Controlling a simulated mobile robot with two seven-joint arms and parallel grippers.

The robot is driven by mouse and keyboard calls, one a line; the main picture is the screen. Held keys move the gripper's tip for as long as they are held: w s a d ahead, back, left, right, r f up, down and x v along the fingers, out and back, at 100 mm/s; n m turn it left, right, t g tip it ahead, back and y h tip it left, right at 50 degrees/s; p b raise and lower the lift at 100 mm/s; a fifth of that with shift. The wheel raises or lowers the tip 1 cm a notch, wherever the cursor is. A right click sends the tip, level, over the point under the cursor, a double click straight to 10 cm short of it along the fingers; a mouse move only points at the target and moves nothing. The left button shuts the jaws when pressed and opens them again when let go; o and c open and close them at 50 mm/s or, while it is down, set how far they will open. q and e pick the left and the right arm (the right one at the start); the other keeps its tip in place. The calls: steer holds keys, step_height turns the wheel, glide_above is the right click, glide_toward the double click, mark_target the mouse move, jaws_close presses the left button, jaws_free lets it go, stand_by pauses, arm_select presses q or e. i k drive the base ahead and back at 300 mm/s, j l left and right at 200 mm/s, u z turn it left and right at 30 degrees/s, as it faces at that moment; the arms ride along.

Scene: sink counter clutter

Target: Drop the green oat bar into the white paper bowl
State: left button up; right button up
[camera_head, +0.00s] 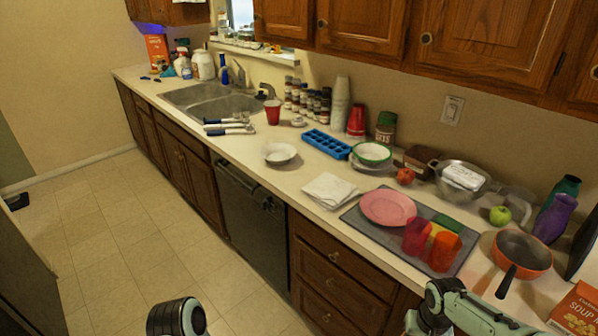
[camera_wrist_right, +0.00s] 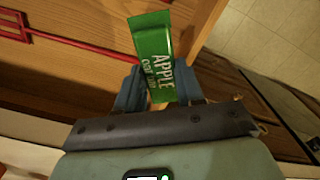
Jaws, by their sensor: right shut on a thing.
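The green oat bar (camera_wrist_right: 153,50) is in the right wrist view, its wrapper lettered "APPLE". My right gripper (camera_wrist_right: 160,88) is shut on its lower end, and the bar sticks out past the fingertips. The white paper bowl (camera_head: 280,154) stands upright on the counter in the head view, left of the blue ice tray, and looks empty. My right arm shows at the bottom right of the head view, but its gripper and the bar are out of that picture. Part of my left arm shows at the bottom, with its gripper out of view.
A blue ice tray (camera_head: 326,144), folded white napkins (camera_head: 329,190) and a red cup (camera_head: 272,112) stand around the bowl. A green-rimmed bowl (camera_head: 372,152) is farther right. Counter between bowl and napkins is bare.

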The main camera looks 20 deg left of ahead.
mark_target(278, 158)
steer(key=i+j, duration=0.15)
steer(key=j, duration=0.25)
steer(key=i+j, duration=0.15)
steer(key=j, duration=0.2)
steer(key=i+j, duration=0.2)
steer(key=j, duration=0.2)
steer(key=i+j, duration=0.15)
steer(key=j, duration=0.2)
steer(key=i+j, duration=0.15)
steer(key=j, duration=0.25)
steer(key=i+j, duration=0.15)
steer(key=j, duration=0.25)
steer(key=i+j, duration=0.2)
steer(key=j, duration=0.15)
